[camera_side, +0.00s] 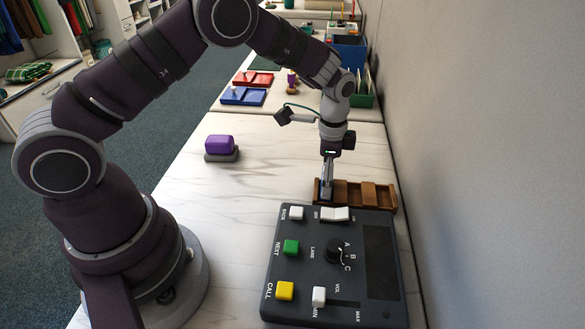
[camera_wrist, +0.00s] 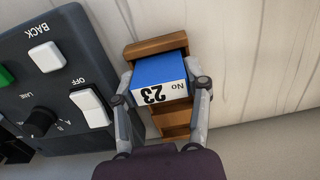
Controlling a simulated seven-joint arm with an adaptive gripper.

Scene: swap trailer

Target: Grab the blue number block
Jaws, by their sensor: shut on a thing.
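The blue number block (camera_wrist: 158,78) has a blue top and a white face marked "No 23", upside down in the wrist view. It sits in the end compartment of a brown wooden tray (camera_wrist: 150,47). My gripper (camera_wrist: 162,92) is shut on the block, one finger on each side. In the side view my gripper (camera_side: 326,192) points down at the left end of the wooden tray (camera_side: 386,207), and the block is hidden there. I cannot tell whether the block touches the tray floor.
A dark control panel (camera_side: 375,262) with buttons, a knob and a switch stands right beside the tray. A purple block on a grey base (camera_side: 220,147) stands at the left. A grey wall (camera_side: 470,150) is close on the right. The marble table between is clear.

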